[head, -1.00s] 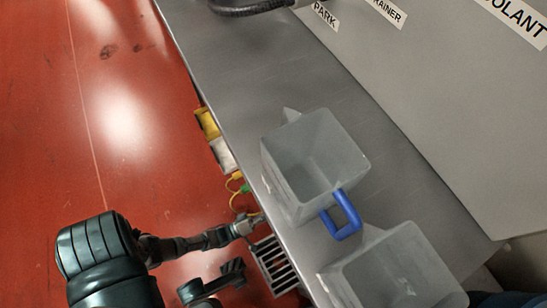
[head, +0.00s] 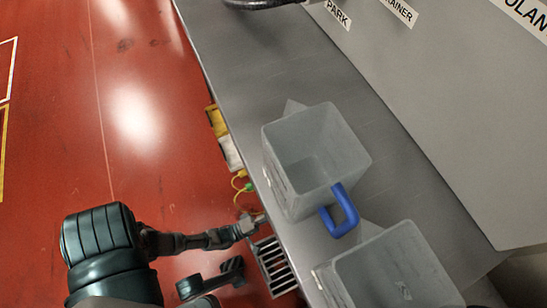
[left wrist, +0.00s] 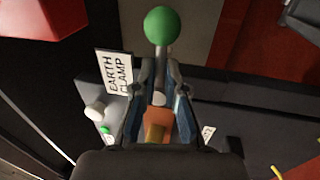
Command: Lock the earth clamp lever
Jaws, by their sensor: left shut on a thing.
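The earth clamp lever has a green ball knob (left wrist: 161,25) on a metal stem. In the left wrist view it stands just beyond my left gripper (left wrist: 162,78), whose two fingers are shut on the stem below the ball. An orange block (left wrist: 157,118) shows lower down between the fingers. The white EARTH CLAMP label (left wrist: 115,73) is left of the fingers. In the head view my left gripper (head: 248,226) is low beside the bench edge, and the lever is not clear there. My right gripper is not in view.
A pale round knob (left wrist: 95,111) is left of the gripper. A slatted grate (head: 275,267) is below the bench edge. Red floor lies open at left.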

